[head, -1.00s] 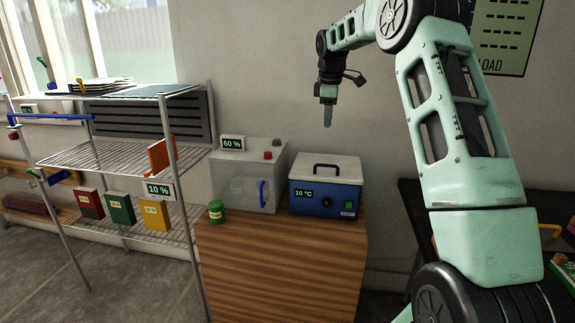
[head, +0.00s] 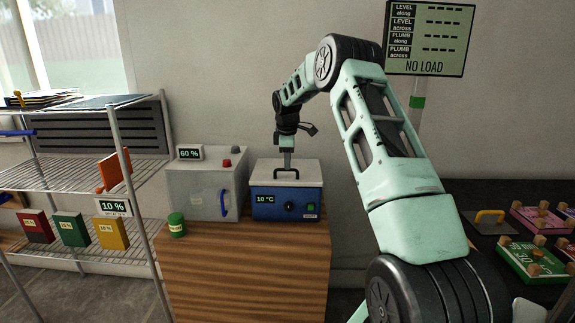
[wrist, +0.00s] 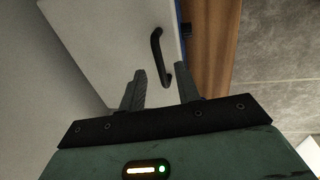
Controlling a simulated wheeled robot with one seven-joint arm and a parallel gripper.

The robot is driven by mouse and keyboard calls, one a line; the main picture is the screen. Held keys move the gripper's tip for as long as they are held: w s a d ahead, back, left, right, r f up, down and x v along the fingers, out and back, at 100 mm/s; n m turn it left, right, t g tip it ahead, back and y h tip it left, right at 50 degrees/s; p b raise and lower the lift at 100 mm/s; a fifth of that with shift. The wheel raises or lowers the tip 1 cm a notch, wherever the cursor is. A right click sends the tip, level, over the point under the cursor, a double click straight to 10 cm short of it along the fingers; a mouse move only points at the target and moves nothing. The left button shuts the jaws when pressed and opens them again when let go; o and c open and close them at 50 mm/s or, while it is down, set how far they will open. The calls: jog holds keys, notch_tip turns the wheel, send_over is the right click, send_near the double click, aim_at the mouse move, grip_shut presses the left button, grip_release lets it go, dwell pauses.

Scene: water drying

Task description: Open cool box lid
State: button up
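The cool box (head: 287,204) is blue with a "10 °C" display and stands on the wooden cabinet. Its grey-white lid (head: 264,170) is closed and has a black handle (head: 285,171) on top. My gripper (head: 287,160) points down just above the lid, close to the handle. In the wrist view the two fingers (wrist: 160,88) are apart, with empty space between them. The handle (wrist: 157,55) there lies beyond the fingertips, its near end close to the gap between them. I cannot tell whether the fingers touch it.
A grey box (head: 196,190) with a "60 %" display stands left of the cool box. A green jar (head: 177,225) is at the cabinet's (head: 245,262) front left. A wire shelf (head: 70,182) is further left. A dark table (head: 485,228) with game boards is at right.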

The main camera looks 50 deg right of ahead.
jog(key=shift+w+d+f, duration=0.1)
jog(key=shift+f, duration=0.5)
jog(key=shift+w+d+f, duration=0.1)
jog(key=shift+f, duration=0.45)
grip_shut()
jog(key=shift+r, duration=0.1)
